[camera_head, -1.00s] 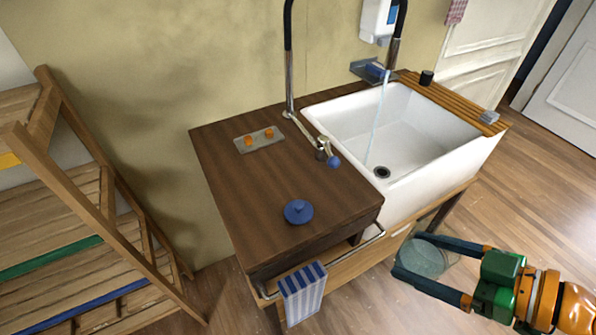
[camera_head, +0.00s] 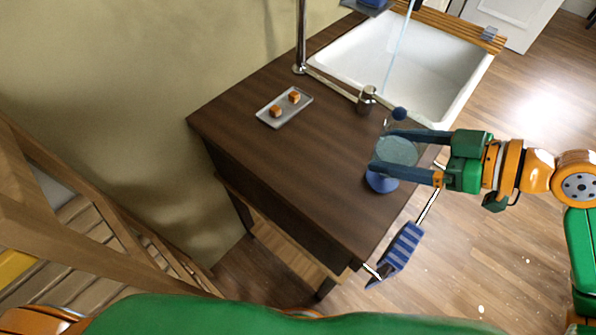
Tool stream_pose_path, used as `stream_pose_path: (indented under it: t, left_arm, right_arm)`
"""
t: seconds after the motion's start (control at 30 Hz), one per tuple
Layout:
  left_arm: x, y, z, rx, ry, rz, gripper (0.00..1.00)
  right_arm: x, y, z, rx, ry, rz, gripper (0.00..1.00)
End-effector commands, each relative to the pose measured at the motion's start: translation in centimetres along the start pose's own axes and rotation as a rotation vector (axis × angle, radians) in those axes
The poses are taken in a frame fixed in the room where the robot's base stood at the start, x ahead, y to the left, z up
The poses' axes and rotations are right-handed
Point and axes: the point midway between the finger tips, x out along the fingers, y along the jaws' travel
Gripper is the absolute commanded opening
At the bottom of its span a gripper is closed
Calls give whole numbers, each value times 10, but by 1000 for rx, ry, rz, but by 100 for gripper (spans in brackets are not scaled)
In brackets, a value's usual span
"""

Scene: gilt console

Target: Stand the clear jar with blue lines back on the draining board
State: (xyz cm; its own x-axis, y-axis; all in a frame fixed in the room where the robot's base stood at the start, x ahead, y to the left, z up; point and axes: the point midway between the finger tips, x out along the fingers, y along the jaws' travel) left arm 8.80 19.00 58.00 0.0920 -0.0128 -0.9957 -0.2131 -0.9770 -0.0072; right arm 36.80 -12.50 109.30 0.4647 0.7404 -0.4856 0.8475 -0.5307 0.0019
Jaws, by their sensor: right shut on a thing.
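My right gripper (camera_head: 410,156) comes in from the right and is shut on the clear jar (camera_head: 397,150), with a finger on either side. The jar shows as a pale, round, see-through shape; its blue lines cannot be made out. It appears over the right part of the dark wooden draining board (camera_head: 290,150), beside the sink. Whether it touches the board cannot be told. A blue lid-like thing (camera_head: 381,182) on the board is partly hidden by the jar and gripper. My left gripper is not in view.
A small tray (camera_head: 284,107) with two orange-brown pieces lies on the board. A metal tap part (camera_head: 366,99) and blue knob (camera_head: 399,114) stand near the white sink (camera_head: 440,75). The board's left front is clear.

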Motion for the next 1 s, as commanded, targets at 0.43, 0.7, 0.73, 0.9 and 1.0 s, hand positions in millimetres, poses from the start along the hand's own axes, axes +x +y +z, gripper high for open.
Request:
stream_pose_path:
  t: [0.43,0.7,0.73,0.9,1.0]
  left_arm:
    - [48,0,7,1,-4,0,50]
    - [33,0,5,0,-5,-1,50]
    - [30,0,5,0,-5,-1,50]
    - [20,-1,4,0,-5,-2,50]
    - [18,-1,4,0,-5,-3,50]
  right_arm:
    - [29,59,-16,24,2,51,0]
    - [62,32,-22,32,0,53,0]
    - [70,24,-22,32,1,51,0]
    - [117,-13,-8,39,2,50,0]
    - [137,-25,5,41,2,52,0]
